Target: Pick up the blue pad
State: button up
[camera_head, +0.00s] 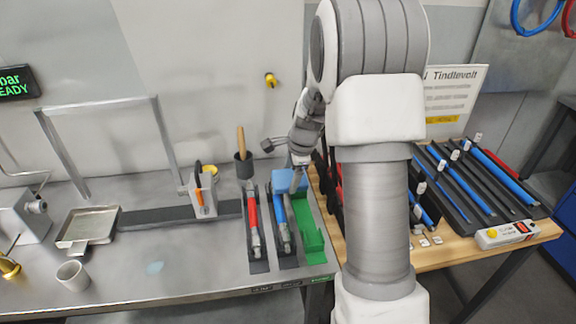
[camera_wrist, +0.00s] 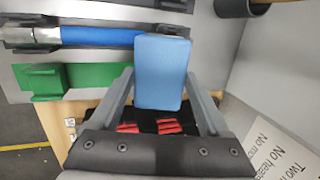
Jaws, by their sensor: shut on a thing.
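The blue pad (camera_wrist: 162,68) is a rounded rectangular block between the two fingers of my gripper (camera_wrist: 161,84) in the wrist view. My gripper is shut on it, with a finger along each side. In the head view the blue pad (camera_head: 287,181) shows at the back of the steel bench, just below my gripper (camera_head: 297,172). It is near the far end of a blue-handled tool (camera_head: 279,212). I cannot tell whether the pad touches the surface beneath it.
A green holder (camera_head: 312,238) stands right of the blue-handled tool, and a red-handled tool (camera_head: 252,212) lies to its left. A dark cup (camera_head: 243,168) with a wooden handle stands behind. The wooden table (camera_head: 470,256) at right holds blue rods.

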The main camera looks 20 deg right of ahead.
jog(key=s+a+r+g+p, duration=0.1)
jog(key=s+r+g, duration=0.1)
jog(key=s, duration=0.5)
jog(key=shift+s+a+g+y+p, duration=0.3)
jog(key=shift+g+y, duration=0.1)
jog(key=shift+g, duration=0.3)
jog(key=o, duration=0.8)
jog(key=c, duration=0.7)
